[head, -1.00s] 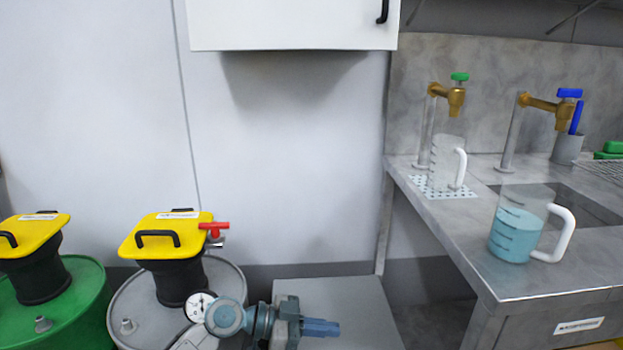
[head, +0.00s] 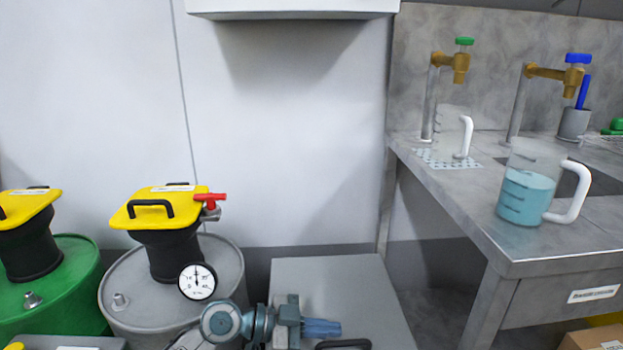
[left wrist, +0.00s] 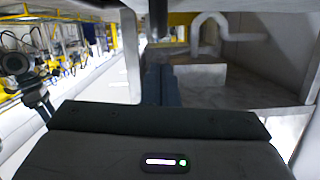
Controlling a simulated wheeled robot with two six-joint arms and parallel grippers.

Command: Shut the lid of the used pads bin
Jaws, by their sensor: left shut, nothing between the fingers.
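No bin can be made out with certainty as the used pads bin. A grey box-like thing (head: 340,275) with a flat top stands low in the middle of the head view, and a black handle (head: 343,344) shows at the bottom edge; I cannot tell whether they belong to the bin or its lid. My left gripper (head: 322,328) is in front of the grey top, pointing right, shut and empty, close above the handle. Its closed fingers also show in the left wrist view (left wrist: 161,85). My right gripper is not in view.
A grey drum (head: 135,305) with a yellow-lidded black funnel (head: 168,240), red valve and gauge (head: 197,281) stands left. A green drum (head: 60,285) is beyond it. A steel bench (head: 455,205) with jugs is at right. A cardboard box (head: 595,338) sits lower right.

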